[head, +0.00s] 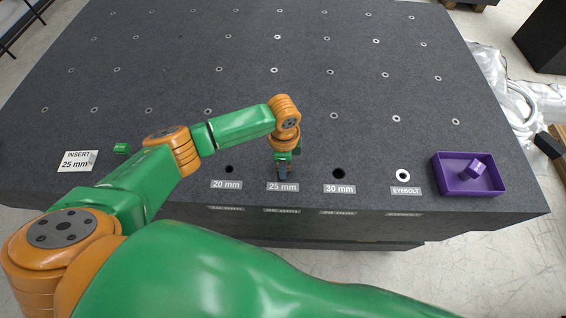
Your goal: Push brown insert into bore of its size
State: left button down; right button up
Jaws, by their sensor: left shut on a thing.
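My left gripper (284,172) points down at the granite bed (330,100), right behind the 25 mm label (282,187). It is shut on the brown insert, which the fingers hide almost wholly at this size. The 25 mm bore is also hidden under the gripper, so I cannot tell how deep the insert sits. The dark 20 mm bore (229,169) is open to the left, and the dark 30 mm bore (338,173) is open to the right. A sign (77,161) at the left reads INSERT 25 mm. My right gripper is not in view.
A ringed eyebolt hole (403,175) lies right of the 30 mm bore. A purple tray (488,188) with a purple block (475,168) stands at the front right. Several small metal-ringed holes dot the bed, otherwise clear behind.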

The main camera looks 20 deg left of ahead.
pick_arm(q)
jog(key=shift+f, duration=0.3)
jog(key=shift+r, duration=0.15)
jog(key=shift+r+p, duration=0.3)
jog(key=shift+r, duration=0.2)
jog(key=shift+c, duration=2.2)
grip_release()
